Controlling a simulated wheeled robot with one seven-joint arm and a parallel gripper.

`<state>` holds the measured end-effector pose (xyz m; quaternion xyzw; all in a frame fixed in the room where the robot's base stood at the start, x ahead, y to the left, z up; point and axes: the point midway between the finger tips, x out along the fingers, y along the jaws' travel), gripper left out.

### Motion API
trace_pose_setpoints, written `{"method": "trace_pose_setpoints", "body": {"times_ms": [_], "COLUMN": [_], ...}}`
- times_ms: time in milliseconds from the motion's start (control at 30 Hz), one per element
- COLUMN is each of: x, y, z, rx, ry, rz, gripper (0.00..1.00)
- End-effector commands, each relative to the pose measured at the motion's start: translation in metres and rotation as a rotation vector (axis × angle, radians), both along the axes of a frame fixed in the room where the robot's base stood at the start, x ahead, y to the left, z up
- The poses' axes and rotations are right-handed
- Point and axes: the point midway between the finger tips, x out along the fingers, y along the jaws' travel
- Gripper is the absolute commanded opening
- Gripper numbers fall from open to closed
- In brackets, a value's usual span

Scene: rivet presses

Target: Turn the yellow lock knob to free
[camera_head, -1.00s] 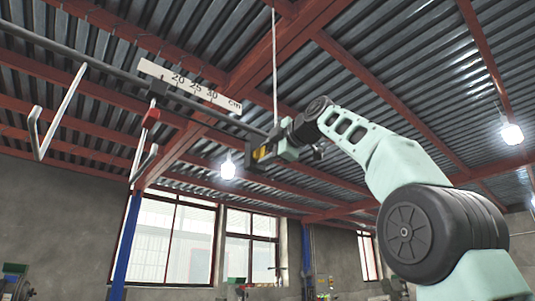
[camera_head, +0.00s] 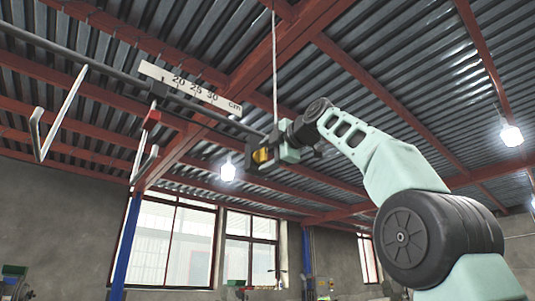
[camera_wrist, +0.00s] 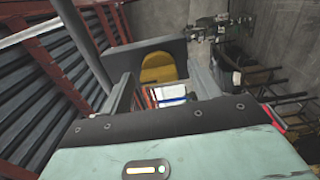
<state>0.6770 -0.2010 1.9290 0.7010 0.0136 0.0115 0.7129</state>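The yellow lock knob (camera_wrist: 158,68) shows in the wrist view as a rounded yellow piece against a dark grey block (camera_wrist: 150,52). In the head view the knob (camera_head: 262,156) is a small yellow patch at the right end of the overhead bar. My gripper (camera_wrist: 160,88) has its two fingers apart, one to each side of the knob in the wrist view. In the head view my gripper (camera_head: 272,150) is close beside the knob. I cannot tell whether the fingers touch it.
The dark overhead bar (camera_head: 110,75) carries a white ruler plate (camera_head: 190,87), a red-marked slider (camera_head: 152,117) and hanging hooks (camera_head: 60,115). A thin rod (camera_head: 275,60) hangs from the ceiling near my gripper. Windows and a wall stand behind, with open air below the bar.

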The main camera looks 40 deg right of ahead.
Motion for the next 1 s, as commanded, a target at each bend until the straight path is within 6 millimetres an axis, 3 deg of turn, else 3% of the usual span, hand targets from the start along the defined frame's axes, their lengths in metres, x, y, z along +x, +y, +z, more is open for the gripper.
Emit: {"method": "trace_pose_setpoints", "body": {"times_ms": [267,433,1000], "x": [-0.001,-0.016,-0.140], "y": [0.000,-0.001,-0.006], "z": [0.001,0.000,-0.001], "rx": [0.001,0.001,0.000], "ry": [-0.003,-0.006,-0.004], "rz": [-0.001,-0.004,-0.006], "gripper": [0.62,0.62,0.62]}}
